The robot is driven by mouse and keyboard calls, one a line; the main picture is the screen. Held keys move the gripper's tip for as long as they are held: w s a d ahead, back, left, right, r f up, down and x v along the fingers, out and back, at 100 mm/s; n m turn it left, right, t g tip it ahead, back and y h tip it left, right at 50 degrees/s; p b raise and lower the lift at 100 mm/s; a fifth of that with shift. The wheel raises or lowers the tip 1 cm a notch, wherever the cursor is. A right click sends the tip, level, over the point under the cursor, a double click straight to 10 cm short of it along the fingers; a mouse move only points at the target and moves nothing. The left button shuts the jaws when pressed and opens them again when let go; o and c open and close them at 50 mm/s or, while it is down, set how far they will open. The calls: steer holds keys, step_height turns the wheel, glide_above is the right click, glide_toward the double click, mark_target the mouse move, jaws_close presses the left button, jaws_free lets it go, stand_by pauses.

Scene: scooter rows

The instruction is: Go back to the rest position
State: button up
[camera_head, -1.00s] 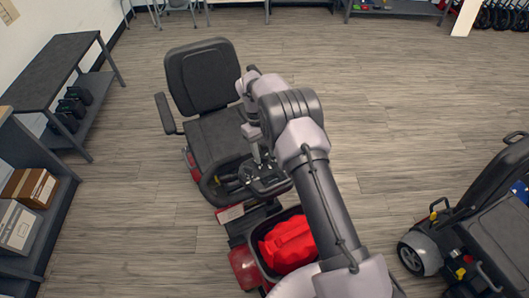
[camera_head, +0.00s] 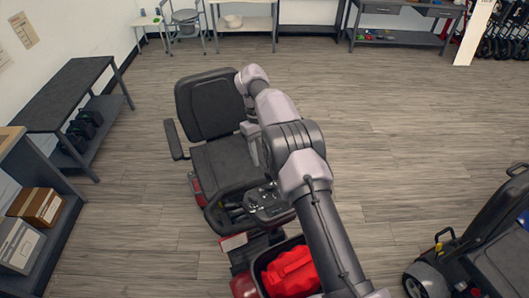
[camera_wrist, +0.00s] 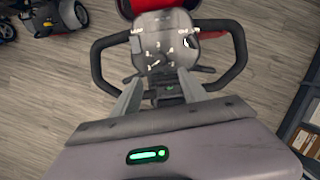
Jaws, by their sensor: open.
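My gripper (camera_wrist: 158,92) is open and empty in the wrist view, its two fingers apart. Past the fingertips is the scooter's control panel (camera_wrist: 167,42) with a dial and looped black handlebars. I cannot tell the exact gap between them. In the head view my arm reaches over the red and black scooter, whose black seat (camera_head: 210,105) faces me. My gripper (camera_head: 251,160) hangs in front of the seat, its tips hard to make out. The tiller console (camera_head: 267,203) is below it. A red bundle (camera_head: 291,270) lies in the scooter's front basket.
A second scooter (camera_head: 475,255) stands at the lower right. A dark bench (camera_head: 75,90) and a shelf with boxes (camera_head: 40,205) line the left side. Tables (camera_head: 245,20) stand along the back wall. The wooden floor (camera_head: 390,130) between is mostly clear.

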stand_by(0.3)
step_height(320, 180, up, 8)
steer(key=d+f+m+t+b, duration=0.1)
steer(key=d+b, duration=0.1)
steer(key=b, duration=0.2)
steer(key=s+d+r+m+t+y+b, duration=0.3)
steer(key=s+d+r+m+t+b, duration=0.15)
steer(key=s+r, duration=0.8)
steer(key=s+d+f+m+t+b, duration=0.1)
steer(key=s+f+m+b, duration=0.1)
steer(key=s, duration=0.8)
steer(key=s+d+f+m+t+b, duration=0.1)
steer(key=s+f+m+t+b, duration=0.1)
steer(key=s+f+b, duration=0.2)
steer(key=s+f, duration=0.3)
steer(key=s, duration=0.4)
steer(key=shift+s+d+f+m+y, duration=0.2)
steer(key=shift+d+m+y, duration=0.1)
steer(key=shift+d+m, duration=0.1)
steer(key=shift+t, duration=0.25)
